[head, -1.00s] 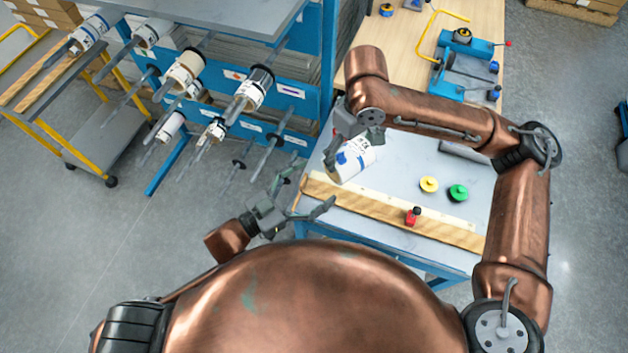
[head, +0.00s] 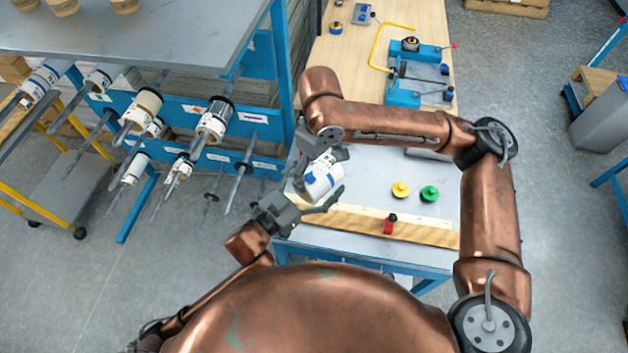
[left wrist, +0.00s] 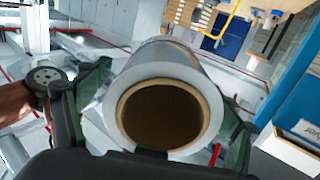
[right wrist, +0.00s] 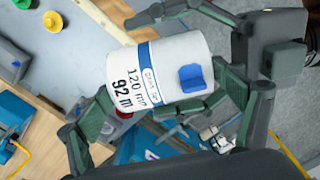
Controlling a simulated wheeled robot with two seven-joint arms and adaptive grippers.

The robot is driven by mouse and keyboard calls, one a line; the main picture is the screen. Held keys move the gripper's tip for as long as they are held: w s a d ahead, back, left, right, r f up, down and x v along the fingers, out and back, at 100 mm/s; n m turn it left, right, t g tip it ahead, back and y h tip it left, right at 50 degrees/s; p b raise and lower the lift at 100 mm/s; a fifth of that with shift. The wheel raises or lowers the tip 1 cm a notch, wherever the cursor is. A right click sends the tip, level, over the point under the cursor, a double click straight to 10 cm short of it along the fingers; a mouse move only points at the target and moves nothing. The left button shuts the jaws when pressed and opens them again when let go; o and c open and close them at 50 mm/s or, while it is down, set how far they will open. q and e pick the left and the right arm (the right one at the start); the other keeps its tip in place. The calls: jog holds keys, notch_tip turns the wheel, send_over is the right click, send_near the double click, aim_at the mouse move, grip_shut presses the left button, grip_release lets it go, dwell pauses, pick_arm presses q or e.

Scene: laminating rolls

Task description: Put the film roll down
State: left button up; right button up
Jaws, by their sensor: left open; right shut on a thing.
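The film roll (head: 320,180) is white with a blue patch and printed "120 mm" and "92 m" in the right wrist view (right wrist: 150,80). My right gripper (head: 322,156) is shut on it and holds it over the left end of the small work table. My left gripper (head: 303,200) is open, close by on the near side. In the left wrist view the roll's open brown core (left wrist: 163,112) faces the camera, with the roll between the spread fingers. I cannot tell whether they touch it.
At left, a blue rack bears several rolls on projecting rods (head: 212,122). The table's middle is clear.

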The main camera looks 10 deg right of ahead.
pick_arm(q)
jog(key=shift+c, duration=0.3)
jog(key=shift+s+d, duration=0.1)
jog(key=c, duration=1.4)
pick_arm(e)
jog(key=shift+r, duration=0.1)
pick_arm(q)
jog(key=shift+r, duration=0.1)
jog(key=shift+c, duration=0.2)
pick_arm(e)
jog(key=o, duration=1.1)
jog(key=shift+o, duration=1.1)
